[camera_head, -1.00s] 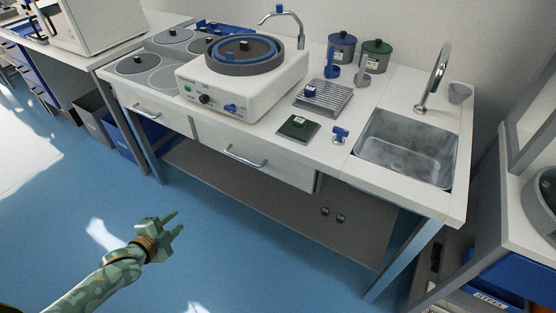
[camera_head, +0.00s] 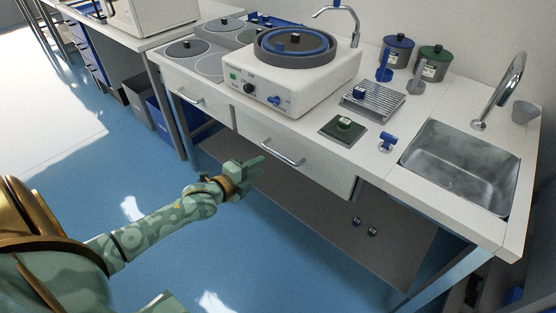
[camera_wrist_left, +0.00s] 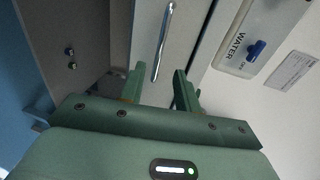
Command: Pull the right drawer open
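The right drawer (camera_head: 310,168) is a pale front panel under the worktop, below the grinding machine, and looks closed. Its silver bar handle (camera_head: 283,152) runs along the front. My left gripper (camera_head: 257,167) is open and empty, in front of the drawer and a little below and left of the handle in the head view. In the left wrist view the handle (camera_wrist_left: 163,42) lies ahead of the gap between the two green fingers (camera_wrist_left: 160,84), with nothing between them. The handle appears apart from the fingers. My right gripper is not in view.
The left drawer (camera_head: 193,94) has a similar handle. The grinding machine (camera_head: 288,85) stands on the worktop, with a sink (camera_head: 462,165) to the right. The blue floor before the bench is clear.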

